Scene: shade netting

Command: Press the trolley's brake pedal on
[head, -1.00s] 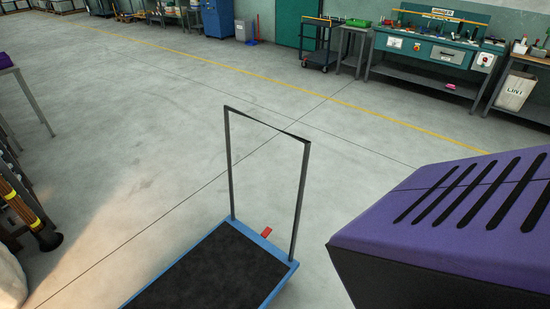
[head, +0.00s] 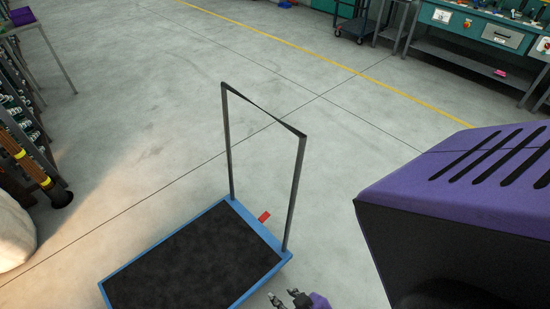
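The trolley has a flat blue-edged deck (head: 128,263) with a black top and stands on the grey floor in the lower middle of the head view. Its thin grey push handle (head: 228,150) rises upright from the far right end. A small red pedal (head: 264,217) sticks out past that end of the deck, between the handle's two posts. Its exact tilt is too small to tell. My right gripper (head: 283,297) shows at the bottom edge, beyond the deck's right corner and apart from the pedal. It is partly cut off. My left gripper is out of view.
Shelving (head: 25,130) and a pale rounded object (head: 14,236) stand at the left. A dark cart (head: 357,22) and a teal workbench (head: 480,32) stand at the back right. The floor behind and right of the handle is clear.

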